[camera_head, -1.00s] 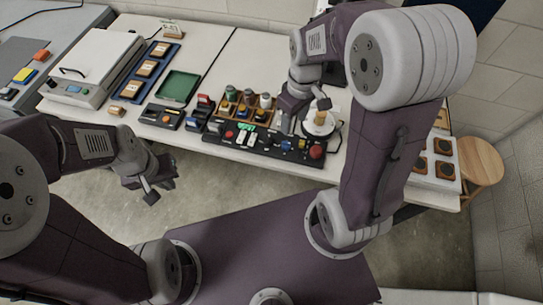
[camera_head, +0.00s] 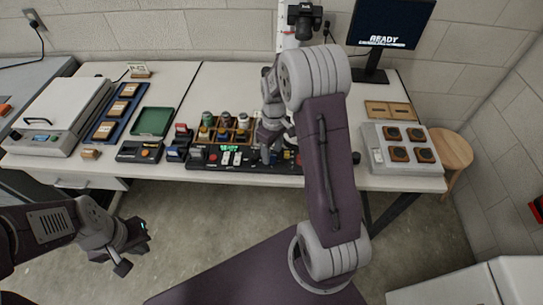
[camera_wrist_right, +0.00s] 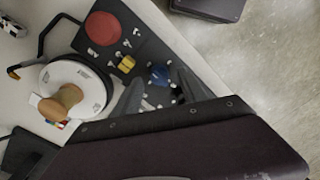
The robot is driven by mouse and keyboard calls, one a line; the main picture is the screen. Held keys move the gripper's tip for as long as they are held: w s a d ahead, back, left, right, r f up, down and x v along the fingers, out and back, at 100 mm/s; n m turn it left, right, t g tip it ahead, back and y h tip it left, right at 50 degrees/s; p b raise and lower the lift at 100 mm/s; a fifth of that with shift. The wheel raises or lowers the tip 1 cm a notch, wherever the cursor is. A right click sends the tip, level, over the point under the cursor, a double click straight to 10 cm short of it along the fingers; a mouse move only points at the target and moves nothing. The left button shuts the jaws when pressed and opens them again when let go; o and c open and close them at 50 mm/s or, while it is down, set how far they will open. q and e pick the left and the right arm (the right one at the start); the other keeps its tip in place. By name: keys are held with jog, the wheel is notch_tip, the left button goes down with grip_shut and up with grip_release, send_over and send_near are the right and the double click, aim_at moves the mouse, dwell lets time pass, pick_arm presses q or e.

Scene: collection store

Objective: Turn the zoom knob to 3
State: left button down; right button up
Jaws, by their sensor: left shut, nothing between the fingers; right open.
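The black control panel (camera_head: 205,162) lies along the front edge of the table, with a green-lit display (camera_head: 230,148). In the right wrist view it shows a blue knob (camera_wrist_right: 160,76), a yellow knob (camera_wrist_right: 126,63) and a large red button (camera_wrist_right: 102,28). White marks surround the knobs, too small to read, so I cannot tell which is zoom. My right gripper (camera_wrist_right: 162,92) is open, with the blue knob between its fingertips in that view; contact is unclear. In the head view the right gripper (camera_head: 271,146) hides part of the panel. My left gripper (camera_head: 130,246) is shut and empty, off the table front.
A white round stand (camera_wrist_right: 82,78) with a wooden piece is beside the panel. A wooden rack (camera_head: 242,136) of small jars stands behind it. A monitor (camera_head: 390,25) reads READY. A green tray (camera_head: 152,121) lies left.

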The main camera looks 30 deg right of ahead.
jog(key=shift+w+d+f, duration=0.1)
jog(key=shift+f, duration=0.8)
grip_shut()
